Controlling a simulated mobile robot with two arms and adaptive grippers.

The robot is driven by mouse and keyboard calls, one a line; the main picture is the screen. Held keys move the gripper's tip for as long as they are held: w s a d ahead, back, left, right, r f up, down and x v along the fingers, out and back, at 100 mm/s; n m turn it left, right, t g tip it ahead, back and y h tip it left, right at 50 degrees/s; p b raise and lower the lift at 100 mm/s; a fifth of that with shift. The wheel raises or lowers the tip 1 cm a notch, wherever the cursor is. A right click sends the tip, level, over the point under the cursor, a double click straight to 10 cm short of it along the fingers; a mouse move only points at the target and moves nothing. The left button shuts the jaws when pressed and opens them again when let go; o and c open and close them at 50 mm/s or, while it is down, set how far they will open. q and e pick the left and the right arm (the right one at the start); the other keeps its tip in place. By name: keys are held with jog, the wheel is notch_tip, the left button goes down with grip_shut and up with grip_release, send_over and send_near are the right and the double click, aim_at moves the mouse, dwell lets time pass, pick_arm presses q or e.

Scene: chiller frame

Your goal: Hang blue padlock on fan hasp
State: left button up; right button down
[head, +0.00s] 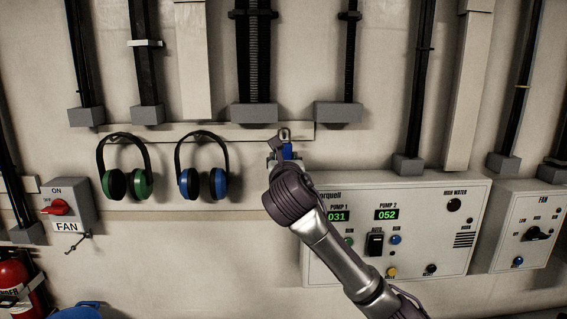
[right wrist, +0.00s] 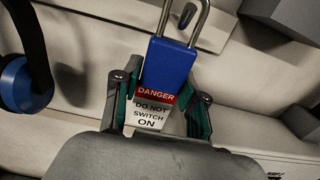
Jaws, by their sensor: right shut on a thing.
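My right gripper (right wrist: 160,103) is shut on the blue padlock (right wrist: 168,68), which has a steel shackle and a red and white "DANGER DO NOT SWITCH ON" label. In the head view the padlock (head: 288,151) shows just above my right wrist, shackle up, in front of the wall; the gripper's fingers are mostly hidden by the arm. The fan switch box (head: 67,205), labelled FAN with a red knob, is on the wall at the left. A small metal hasp (head: 77,242) hangs below it. My left gripper is not in view.
Green earmuffs (head: 128,183) and blue earmuffs (head: 203,182) hang between the padlock and the fan box. A pump panel (head: 437,262) is at the right, with another fan panel (head: 518,262) beside it. A fire extinguisher (head: 14,275) stands at the lower left. The wall below the earmuffs is clear.

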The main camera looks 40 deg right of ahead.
jog(key=b+v, duration=0.1)
jog(key=v, duration=1.4)
jog(key=shift+b, duration=0.35)
